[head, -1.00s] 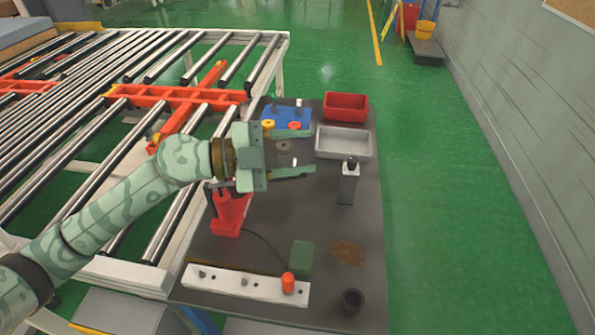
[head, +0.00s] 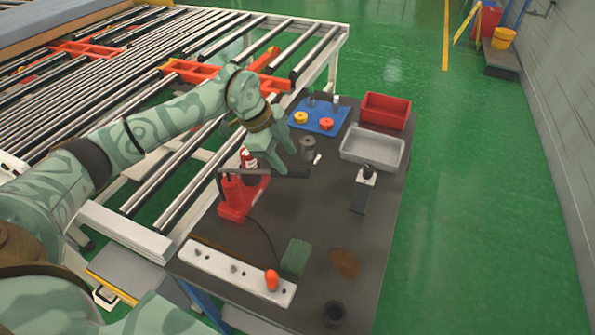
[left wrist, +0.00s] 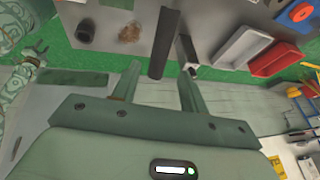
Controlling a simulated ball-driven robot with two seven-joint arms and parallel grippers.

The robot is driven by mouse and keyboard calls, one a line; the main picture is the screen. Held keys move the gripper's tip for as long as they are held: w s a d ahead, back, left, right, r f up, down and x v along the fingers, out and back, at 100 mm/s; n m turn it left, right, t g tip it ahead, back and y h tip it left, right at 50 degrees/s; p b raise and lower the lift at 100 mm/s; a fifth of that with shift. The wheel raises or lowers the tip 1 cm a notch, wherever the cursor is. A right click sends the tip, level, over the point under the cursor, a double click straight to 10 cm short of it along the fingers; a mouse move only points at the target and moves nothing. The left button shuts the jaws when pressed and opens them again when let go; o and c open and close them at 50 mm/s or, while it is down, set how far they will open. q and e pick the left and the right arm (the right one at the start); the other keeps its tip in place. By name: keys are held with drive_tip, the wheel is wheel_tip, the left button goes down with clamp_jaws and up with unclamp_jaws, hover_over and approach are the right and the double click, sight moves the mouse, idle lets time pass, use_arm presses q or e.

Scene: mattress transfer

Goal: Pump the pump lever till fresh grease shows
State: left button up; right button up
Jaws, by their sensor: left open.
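The red grease pump (head: 234,200) stands on the left of the dark table. Its black lever (head: 292,173) sticks out to the right, roughly level. My left gripper (head: 272,158) points down just over the lever. In the left wrist view the lever (left wrist: 168,38) shows between the two spread fingers of the gripper, which is open; whether a finger touches it I cannot tell. A thin dark hose runs from the pump toward a white bar (head: 235,273) with several fittings and an orange cap (head: 271,280). I see no grease clearly.
A green cloth (head: 296,257), a brown stain (head: 345,263) and a black cup (head: 334,313) are at the table's front. A grey tray (head: 372,150), red bin (head: 386,111), blue board (head: 320,115) and grey bottle (head: 362,190) stand farther back. A roller conveyor (head: 180,80) borders the left.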

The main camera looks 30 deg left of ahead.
sight(293, 170)
use_arm(q)
drive_tip(key=x, duration=0.6)
drive_tip(key=shift+s, duration=0.1)
drive_tip(key=shift+d+f, duration=0.15)
drive_tip(key=shift+f, duration=0.2)
use_arm(e)
drive_tip(key=shift+w+d+f, duration=0.1)
drive_tip(key=shift+w+d, duration=0.25)
drive_tip(key=shift+d, duration=0.4)
drive_tip(key=shift+a, duration=0.1)
